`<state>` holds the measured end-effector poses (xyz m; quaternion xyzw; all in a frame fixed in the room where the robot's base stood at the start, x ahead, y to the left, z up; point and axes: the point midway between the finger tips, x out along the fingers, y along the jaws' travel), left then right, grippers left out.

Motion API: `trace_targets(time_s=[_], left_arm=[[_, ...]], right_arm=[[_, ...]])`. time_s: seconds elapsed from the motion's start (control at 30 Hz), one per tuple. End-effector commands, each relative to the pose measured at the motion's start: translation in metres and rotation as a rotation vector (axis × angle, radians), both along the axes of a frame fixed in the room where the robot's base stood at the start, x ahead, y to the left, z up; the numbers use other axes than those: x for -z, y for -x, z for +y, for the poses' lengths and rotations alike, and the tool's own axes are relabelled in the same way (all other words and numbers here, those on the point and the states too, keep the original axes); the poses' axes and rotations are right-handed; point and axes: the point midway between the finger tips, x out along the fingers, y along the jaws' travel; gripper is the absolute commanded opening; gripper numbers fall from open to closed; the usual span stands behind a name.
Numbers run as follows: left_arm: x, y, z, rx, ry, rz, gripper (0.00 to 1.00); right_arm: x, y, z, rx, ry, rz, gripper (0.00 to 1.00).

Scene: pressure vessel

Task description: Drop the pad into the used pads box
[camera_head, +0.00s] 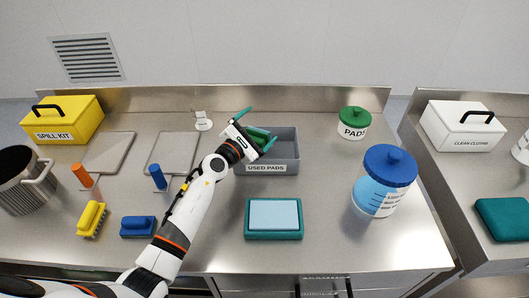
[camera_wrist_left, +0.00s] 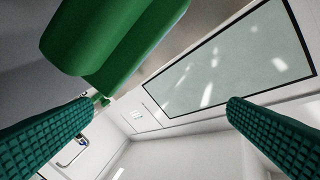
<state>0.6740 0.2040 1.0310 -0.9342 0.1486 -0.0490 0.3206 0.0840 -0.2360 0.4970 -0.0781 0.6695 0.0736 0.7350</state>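The grey used pads box (camera_head: 266,168) stands at the back middle of the counter in the head view. My left gripper (camera_head: 256,129) is at the box's left side, near its rim, with its teal fingers spread wide. A green pad (camera_head: 259,134) shows between the fingers, over the box opening; I cannot tell whether it rests inside. In the left wrist view the pad (camera_wrist_left: 115,40) is large at the top, close to the left finger, and the gap between the fingertips (camera_wrist_left: 163,103) is empty. My right gripper is not in view.
A white PADS jar (camera_head: 353,130) with a green lid stands right of the box. A blue-lidded jar (camera_head: 385,180) is nearer. A teal tray with a light blue top (camera_head: 273,214) lies in front. Brushes, grey plates and a yellow spill kit (camera_head: 62,120) are left.

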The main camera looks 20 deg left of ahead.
Motion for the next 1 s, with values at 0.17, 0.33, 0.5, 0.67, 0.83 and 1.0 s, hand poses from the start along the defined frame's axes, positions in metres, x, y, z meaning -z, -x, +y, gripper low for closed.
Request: trace_targets(time_s=[0.17,0.33,0.5,0.67,0.83,1.0], left_arm=[[0.000,0.000,0.000,0.000,0.000,0.000,1.00],[0.001,0.007,0.003,0.000,-0.001,0.001,1.00],[0.002,0.035,0.011,0.000,-0.003,0.002,1.00],[0.002,0.069,0.022,0.000,-0.004,0.002,1.00],[0.001,0.097,0.031,0.001,-0.002,0.000,1.00],[0.000,0.112,0.036,0.000,0.000,0.000,1.00]], right_arm=[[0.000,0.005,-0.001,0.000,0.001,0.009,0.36],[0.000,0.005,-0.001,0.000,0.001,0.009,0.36],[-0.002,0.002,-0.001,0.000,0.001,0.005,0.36],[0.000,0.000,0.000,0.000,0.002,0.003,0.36],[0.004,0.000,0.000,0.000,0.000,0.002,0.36],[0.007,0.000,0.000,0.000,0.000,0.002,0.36]])
